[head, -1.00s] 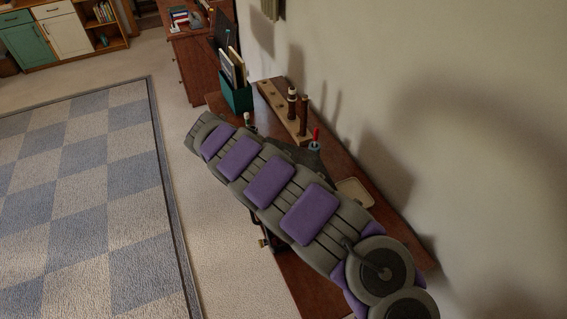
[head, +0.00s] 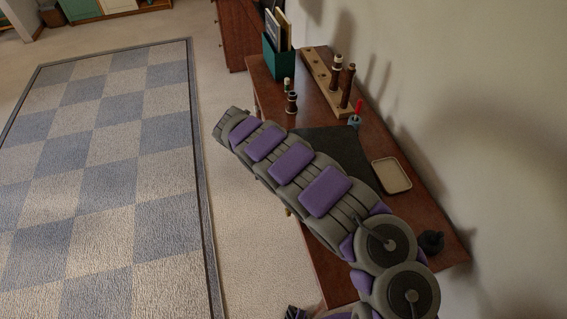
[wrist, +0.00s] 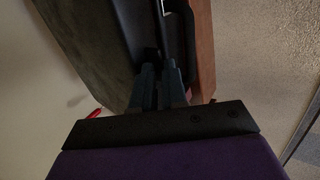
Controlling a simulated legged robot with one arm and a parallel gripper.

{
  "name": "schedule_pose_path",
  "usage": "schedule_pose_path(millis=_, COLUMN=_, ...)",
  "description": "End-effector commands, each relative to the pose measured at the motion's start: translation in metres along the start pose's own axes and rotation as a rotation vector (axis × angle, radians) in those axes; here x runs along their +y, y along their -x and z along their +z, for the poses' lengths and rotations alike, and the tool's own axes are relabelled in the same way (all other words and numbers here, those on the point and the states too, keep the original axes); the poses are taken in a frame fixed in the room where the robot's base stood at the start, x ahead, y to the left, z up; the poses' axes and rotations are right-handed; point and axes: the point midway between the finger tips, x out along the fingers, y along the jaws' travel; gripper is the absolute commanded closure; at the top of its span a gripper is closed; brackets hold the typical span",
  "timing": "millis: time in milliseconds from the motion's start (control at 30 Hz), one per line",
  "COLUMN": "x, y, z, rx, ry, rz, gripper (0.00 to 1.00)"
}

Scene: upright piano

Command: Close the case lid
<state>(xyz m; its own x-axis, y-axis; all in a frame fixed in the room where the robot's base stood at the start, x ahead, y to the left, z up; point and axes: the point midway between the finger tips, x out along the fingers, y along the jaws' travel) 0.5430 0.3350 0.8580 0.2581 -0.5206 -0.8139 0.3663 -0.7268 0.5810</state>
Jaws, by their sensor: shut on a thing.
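In the wrist view my gripper (wrist: 169,68) has its two dark fingers close together at a thin black edge beside a dark panel (wrist: 85,40), which I take for the case lid. The panel is grey-green with a black border and stands between the wall and the wooden desk edge (wrist: 203,50). How far the lid is open cannot be told. In the head view a dark grey flat surface (head: 338,146), perhaps part of the case, lies on the desk, partly behind my arm. My arm hides the gripper there.
On the wooden desk (head: 400,218) stand a green file box (head: 279,62), a wooden rack (head: 319,75) with dark instrument pieces, a red-handled tool (head: 357,112) and a cream tray (head: 391,176). The wall is close on the right. Carpet and a checkered rug (head: 110,165) lie left.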

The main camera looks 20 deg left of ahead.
Motion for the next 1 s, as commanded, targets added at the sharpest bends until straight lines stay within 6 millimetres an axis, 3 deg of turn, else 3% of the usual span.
schedule_pose_path(millis=333, x=-0.0001, y=0.0005, z=-0.0013, rx=0.003, ry=-0.001, rz=0.000, gripper=1.00)
schedule_pose_path(millis=700, x=-0.0002, y=0.0003, z=-0.0006, rx=0.002, ry=-0.001, rz=0.000, gripper=0.67)
schedule_pose_path(millis=1000, x=0.0000, y=0.0036, z=-0.0009, rx=0.003, ry=-0.001, rz=0.000, gripper=0.67)
